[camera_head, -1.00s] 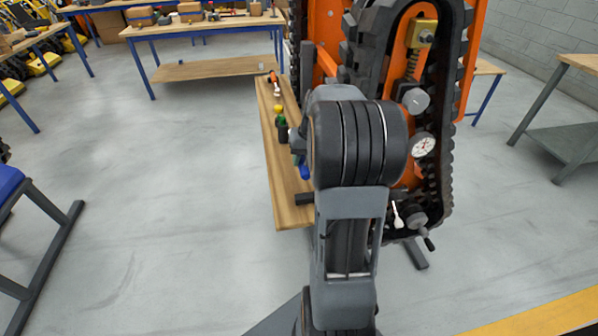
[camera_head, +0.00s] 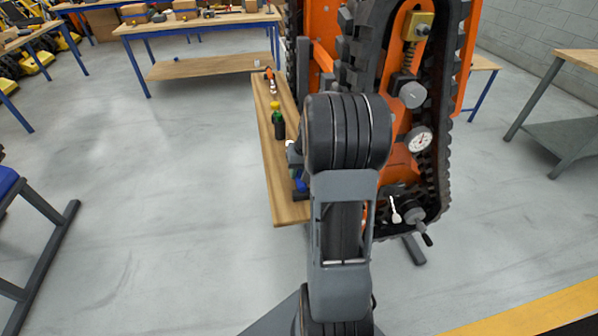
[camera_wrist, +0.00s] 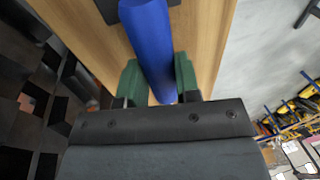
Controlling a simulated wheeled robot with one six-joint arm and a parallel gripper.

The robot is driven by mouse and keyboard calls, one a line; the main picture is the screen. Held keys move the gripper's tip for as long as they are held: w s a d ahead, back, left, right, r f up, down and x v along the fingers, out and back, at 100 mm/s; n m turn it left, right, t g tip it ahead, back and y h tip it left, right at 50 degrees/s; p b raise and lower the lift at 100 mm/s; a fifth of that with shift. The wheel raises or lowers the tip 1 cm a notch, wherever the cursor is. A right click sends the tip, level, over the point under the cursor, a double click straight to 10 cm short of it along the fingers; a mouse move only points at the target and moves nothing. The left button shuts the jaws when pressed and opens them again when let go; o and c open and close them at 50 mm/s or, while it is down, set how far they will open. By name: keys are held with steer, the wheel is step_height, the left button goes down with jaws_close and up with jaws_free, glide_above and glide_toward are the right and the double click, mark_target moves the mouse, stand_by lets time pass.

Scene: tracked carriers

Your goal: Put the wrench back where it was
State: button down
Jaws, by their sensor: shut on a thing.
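In the wrist view a long blue cylinder (camera_wrist: 150,45) sits between the green pads of my gripper (camera_wrist: 158,80), which is shut on it. The blue part also shows in the head view (camera_head: 301,184), beside my wrist and over the wooden bench top (camera_head: 290,212). I cannot tell whether it is the wrench's handle, as its far end is out of the wrist view. A small white lever-like piece (camera_head: 395,210) shows low on the tracked carrier (camera_head: 412,150). My arm hides part of the bench and the carrier's lower left.
A dark bottle with a yellow cap (camera_head: 277,120) and an orange-and-white tool (camera_head: 270,80) stand farther along the bench. The floor left of the bench is clear.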

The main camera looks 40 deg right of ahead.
steer(key=c, duration=0.8)
jaws_free()
steer(key=shift+f, duration=0.1)
steer(key=v, duration=0.7)
steer(key=shift+a+p, duration=0.15)
steer(key=shift+p, duration=0.2)
steer(key=s+a+r+n, duration=0.1)
steer(key=s+a, duration=0.2)
steer(key=a, duration=0.4)
steer(key=s+a+n+t+h, duration=0.1)
steer(key=s+a+n, duration=0.1)
steer(key=s+a, duration=0.2)
steer(key=s+a+r+n, duration=0.1)
steer(key=s+a, duration=0.3)
steer(key=a, duration=0.6)
steer(key=shift+a+r+n+h, duration=0.3)
steer(key=shift+a+n+h, duration=0.1)
steer(key=shift+n, duration=0.2)
